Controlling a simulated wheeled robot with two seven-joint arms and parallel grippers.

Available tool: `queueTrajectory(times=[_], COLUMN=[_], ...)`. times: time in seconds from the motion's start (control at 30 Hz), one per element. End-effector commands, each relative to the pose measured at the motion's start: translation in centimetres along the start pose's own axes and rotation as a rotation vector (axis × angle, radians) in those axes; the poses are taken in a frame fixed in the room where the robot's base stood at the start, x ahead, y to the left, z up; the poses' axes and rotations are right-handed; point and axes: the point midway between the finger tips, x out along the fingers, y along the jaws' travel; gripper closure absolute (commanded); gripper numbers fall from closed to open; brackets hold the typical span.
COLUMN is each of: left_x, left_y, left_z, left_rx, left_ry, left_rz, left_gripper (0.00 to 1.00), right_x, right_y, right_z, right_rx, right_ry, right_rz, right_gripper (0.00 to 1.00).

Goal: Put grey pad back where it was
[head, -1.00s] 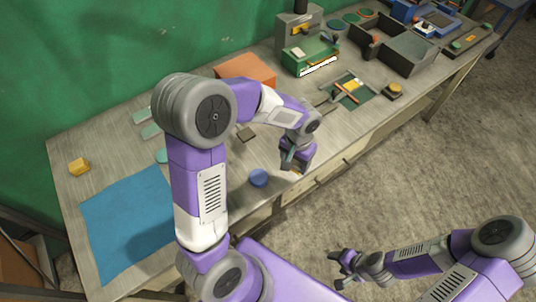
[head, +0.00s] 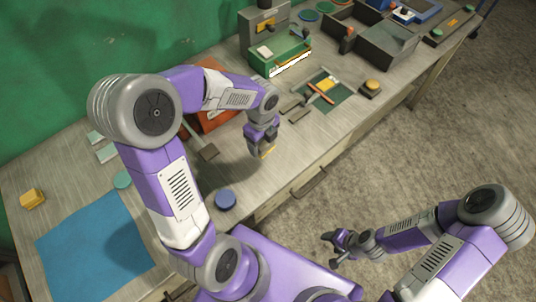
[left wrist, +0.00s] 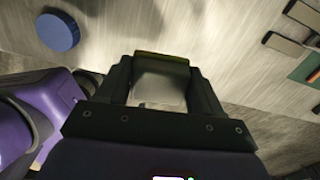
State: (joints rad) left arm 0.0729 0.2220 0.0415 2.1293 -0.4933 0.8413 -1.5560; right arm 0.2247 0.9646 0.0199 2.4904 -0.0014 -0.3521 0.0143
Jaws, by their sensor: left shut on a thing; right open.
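My left gripper (head: 264,153) is just above the workbench, right of the round blue disc (head: 226,199). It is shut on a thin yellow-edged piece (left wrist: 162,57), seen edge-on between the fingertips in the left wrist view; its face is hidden. I cannot tell which is the task's grey pad. My right gripper (head: 340,246) is open and empty above the floor.
A blue cloth (head: 95,250) and yellow block (head: 32,198) are at the left. An orange box (head: 218,118) stands behind my left arm. A green machine (head: 280,52), grey bin (head: 385,45) and yellow-topped button (head: 371,86) are farther right.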

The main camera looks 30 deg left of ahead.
Motion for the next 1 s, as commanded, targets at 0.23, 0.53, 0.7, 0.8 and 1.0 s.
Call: queueTrajectory(times=[0.23,0.53,0.7,0.8,1.0], left_x=[1.0,6.0,7.2,8.7,10.1], left_y=[0.2,0.2,0.2,0.2,0.2], left_z=[0.2,0.2,0.1,0.1,0.1], left_rx=[0.098,0.100,0.100,0.099,0.099], left_ry=[-0.001,-0.001,-0.001,0.000,-0.001], left_rz=[0.003,0.001,0.001,0.003,-0.001], left_gripper=[0.58,0.58,0.58,0.58,0.58], right_x=[0.4,1.8,2.1,2.6,2.9], right_y=[0.2,0.7,0.8,1.0,1.1], right_z=[0.0,-0.1,-0.1,-0.1,-0.1], right_rx=[0.000,0.000,0.000,0.000,0.000], right_ry=[0.000,0.000,0.000,0.000,0.000], right_rz=[0.000,0.000,0.000,0.000,0.000], right_gripper=[0.41,0.41,0.41,0.41,0.41])
